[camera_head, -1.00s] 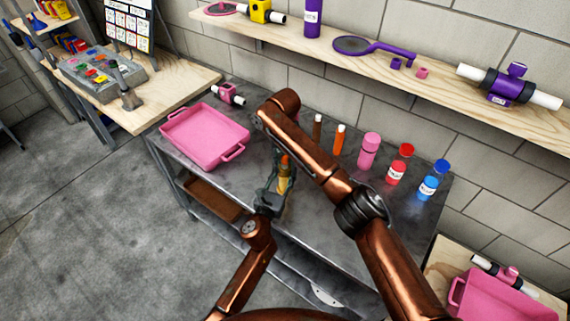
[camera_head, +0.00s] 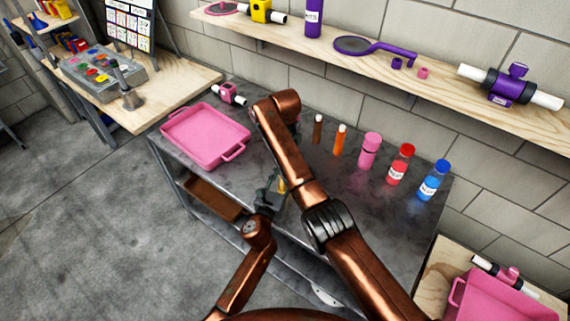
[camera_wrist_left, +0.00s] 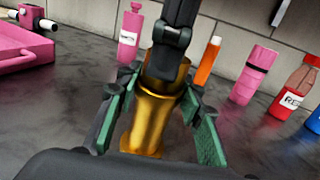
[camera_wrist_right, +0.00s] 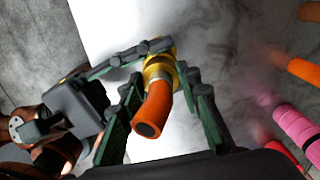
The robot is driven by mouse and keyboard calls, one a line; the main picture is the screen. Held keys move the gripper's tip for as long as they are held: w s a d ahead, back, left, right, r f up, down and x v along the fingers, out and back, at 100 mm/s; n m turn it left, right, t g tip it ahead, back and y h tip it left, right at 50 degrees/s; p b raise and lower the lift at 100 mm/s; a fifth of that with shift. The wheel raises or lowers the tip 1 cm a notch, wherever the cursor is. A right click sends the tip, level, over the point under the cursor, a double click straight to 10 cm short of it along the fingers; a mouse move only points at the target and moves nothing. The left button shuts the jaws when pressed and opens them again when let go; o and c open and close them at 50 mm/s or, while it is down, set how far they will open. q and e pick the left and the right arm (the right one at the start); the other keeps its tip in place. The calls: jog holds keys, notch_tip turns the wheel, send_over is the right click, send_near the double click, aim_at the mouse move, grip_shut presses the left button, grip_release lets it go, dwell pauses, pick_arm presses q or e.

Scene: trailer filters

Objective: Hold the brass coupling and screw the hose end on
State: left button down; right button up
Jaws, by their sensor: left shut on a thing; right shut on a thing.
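The brass coupling (camera_wrist_left: 150,118) stands upright between the green-padded fingers of my left gripper (camera_wrist_left: 158,120), which is shut on it. In the head view my left gripper (camera_head: 268,196) holds the coupling (camera_head: 283,186) over the grey table. The orange hose end (camera_wrist_right: 152,108) shows in the right wrist view between the fingers of my right gripper (camera_wrist_right: 162,88), which is shut on it. The hose end is in line with the coupling (camera_wrist_right: 160,66) and meets its mouth; thread engagement cannot be seen. In the head view my right arm hides the right gripper and hose end.
A pink tray (camera_head: 205,160) lies on the table's left. Brown (camera_head: 318,130), orange (camera_head: 339,140), pink (camera_head: 369,151), red (camera_head: 399,166) and blue (camera_head: 433,182) containers line the back. A wooden shelf (camera_head: 440,72) runs above. The table's front right is clear.

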jog(key=m, duration=0.3)
jog(key=shift+w+r+m, duration=0.1)
jog(key=shift+m, duration=0.3)
jog(key=o, duration=1.2)
jog(key=shift+r, duration=2.2)
jog(key=shift+o, duration=0.4)
jog(key=o, duration=0.5)
jog(key=shift+c, duration=0.2)
